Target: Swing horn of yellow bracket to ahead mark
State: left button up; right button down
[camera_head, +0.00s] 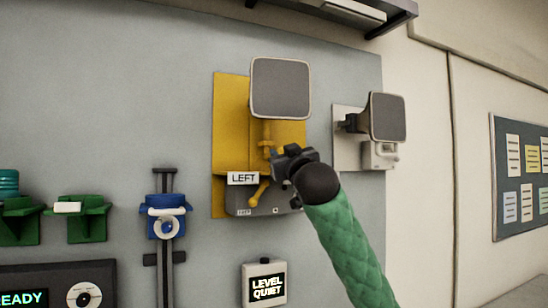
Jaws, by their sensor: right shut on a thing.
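The yellow bracket (231,122) is fixed to the grey wall panel. Its horn (281,88) has a square grey face with a pale rim, turned mostly toward me. A yellow stem (266,134) shows below the horn. A white sign reading LEFT (243,178) is at the bracket's lower left, with a yellow lever (257,196) beside it. My right gripper (285,163) is just below the horn, shut on what seems to be the horn's handle; the grip itself is mostly hidden by the gripper. I cannot make out an ahead mark. My left gripper is out of view.
A second horn (388,117) on a white bracket (346,156) stands close on the right. A blue slider (166,216) on a dark rail, green holders (88,224) and a LEVEL QUIET box (265,287) are lower left. A shelf (375,18) juts out above.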

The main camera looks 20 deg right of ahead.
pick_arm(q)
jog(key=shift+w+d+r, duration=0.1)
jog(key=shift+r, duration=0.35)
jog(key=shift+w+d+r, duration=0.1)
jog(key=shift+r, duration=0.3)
pick_arm(e)
jog(key=d+n+y, duration=0.1)
jog(key=d+y, duration=0.1)
jog(key=d+n+y, duration=0.1)
jog(key=d+y, duration=0.1)
jog(key=shift+s+d+y, duration=0.15)
jog(key=shift+d+y, duration=0.1)
jog(key=shift+y, duration=0.15)
jog(key=c, duration=1.1)
grip_release()
jog(key=shift+o, duration=0.2)
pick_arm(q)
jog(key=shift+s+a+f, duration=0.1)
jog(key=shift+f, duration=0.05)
